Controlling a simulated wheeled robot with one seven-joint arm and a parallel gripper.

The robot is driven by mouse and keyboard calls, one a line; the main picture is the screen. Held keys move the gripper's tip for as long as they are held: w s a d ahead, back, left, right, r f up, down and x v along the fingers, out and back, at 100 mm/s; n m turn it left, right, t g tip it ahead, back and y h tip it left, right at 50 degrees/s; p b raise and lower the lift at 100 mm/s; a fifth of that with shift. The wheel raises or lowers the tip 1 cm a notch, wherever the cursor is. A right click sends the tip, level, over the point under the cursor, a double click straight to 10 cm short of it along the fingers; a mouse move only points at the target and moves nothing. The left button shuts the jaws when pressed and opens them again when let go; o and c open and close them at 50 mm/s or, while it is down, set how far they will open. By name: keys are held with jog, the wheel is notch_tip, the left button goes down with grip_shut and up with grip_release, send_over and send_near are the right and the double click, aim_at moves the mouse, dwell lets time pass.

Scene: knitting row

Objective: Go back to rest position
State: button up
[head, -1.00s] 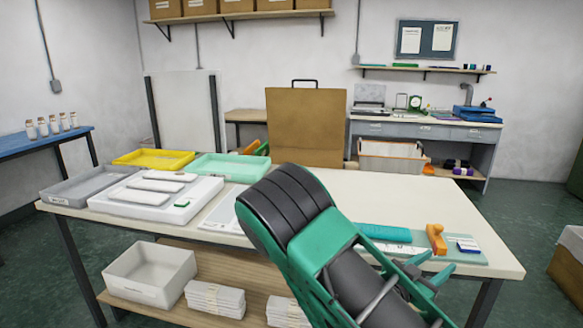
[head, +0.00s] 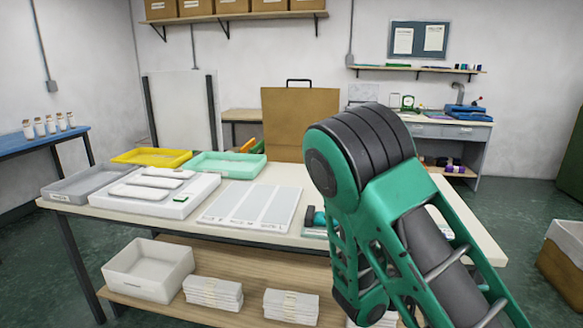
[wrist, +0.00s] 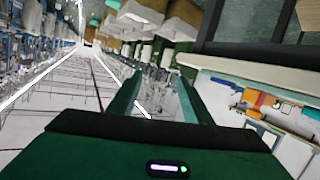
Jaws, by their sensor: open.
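My gripper (wrist: 156,92) shows in the wrist view. Its two green fingers stand apart with nothing between them, raised and pointing out across the room. In the head view my green and black arm is folded up at the right, in front of the worktable (head: 440,208). The gripper itself is hidden or out of frame there. In the wrist view an orange item (wrist: 252,98) lies on a bench at the right, clear of the fingers.
The table holds a yellow tray (head: 152,157), a mint tray (head: 228,164), a grey tray (head: 90,186), a white stand (head: 155,196) and a striped white board (head: 250,206). A brown panel (head: 300,124) stands behind. A white bin (head: 148,270) sits on the lower shelf.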

jog(key=s+d+f+g+y, duration=0.1)
jog(key=s+d+g+y, duration=0.2)
jog(key=s, duration=0.4)
jog(key=s+d+g+y, duration=0.1)
jog(key=s+g+y, duration=0.25)
jog(key=s, duration=0.35)
jog(key=s+a+r+n+t+y, duration=0.2)
jog(key=s+a+r+n+y, duration=0.5)
jog(key=s, duration=0.5)
notch_tip(320, 180, up, 2)
jog(key=shift+r+y, duration=0.1)
jog(key=shift+y, duration=0.45)
jog(key=shift+a, duration=0.1)
jog(key=shift+w+f, duration=0.3)
jog(key=shift+w, duration=0.35)
